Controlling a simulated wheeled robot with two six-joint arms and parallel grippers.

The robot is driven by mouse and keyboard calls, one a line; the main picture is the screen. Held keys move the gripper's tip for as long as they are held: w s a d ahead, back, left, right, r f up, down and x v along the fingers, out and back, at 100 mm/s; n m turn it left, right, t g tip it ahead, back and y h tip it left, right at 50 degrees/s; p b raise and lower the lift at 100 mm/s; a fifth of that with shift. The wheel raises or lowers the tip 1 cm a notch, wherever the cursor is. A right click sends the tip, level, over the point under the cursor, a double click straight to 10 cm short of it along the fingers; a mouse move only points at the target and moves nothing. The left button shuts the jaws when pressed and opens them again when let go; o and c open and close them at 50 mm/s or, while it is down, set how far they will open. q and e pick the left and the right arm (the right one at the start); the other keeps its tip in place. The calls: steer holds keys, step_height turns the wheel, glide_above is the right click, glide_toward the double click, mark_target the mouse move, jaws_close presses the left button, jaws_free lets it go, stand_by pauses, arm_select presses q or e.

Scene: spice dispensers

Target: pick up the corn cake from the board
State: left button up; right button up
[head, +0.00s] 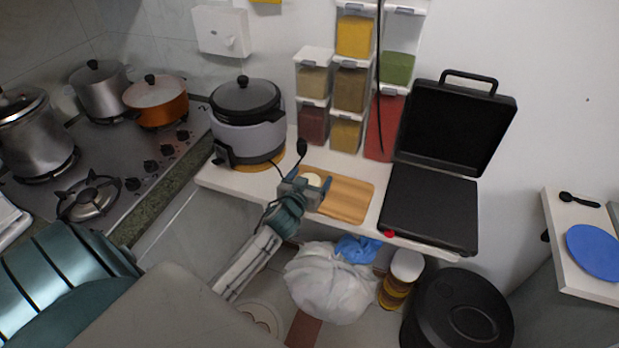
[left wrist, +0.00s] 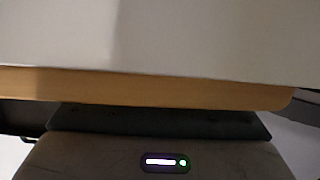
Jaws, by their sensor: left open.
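The wooden board (head: 348,198) lies on the white shelf between the grey cooker and the open black press. A small pale round piece, which looks like the corn cake (head: 313,179), shows at the left end of the board. My left gripper (head: 307,181) is over that end, right at the pale piece, and is open. I cannot tell whether the fingers touch it. In the left wrist view a wooden edge (left wrist: 150,88), likely the board's, runs across under a large pale surface; the fingertips and the cake are not clear there. My right gripper is not in view.
The grey cooker (head: 247,134) stands close to the left of my gripper. The black press (head: 433,204) stands open on the right. Spice dispensers (head: 349,88) hang on the wall behind. A white bag (head: 327,281) and a black bin (head: 457,312) are below the shelf.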

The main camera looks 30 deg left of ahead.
arm_select(q)
steer(key=shift+x, duration=0.75)
steer(key=shift+f, duration=0.1)
steer(key=shift+c, duration=0.6)
steer(key=c, duration=1)
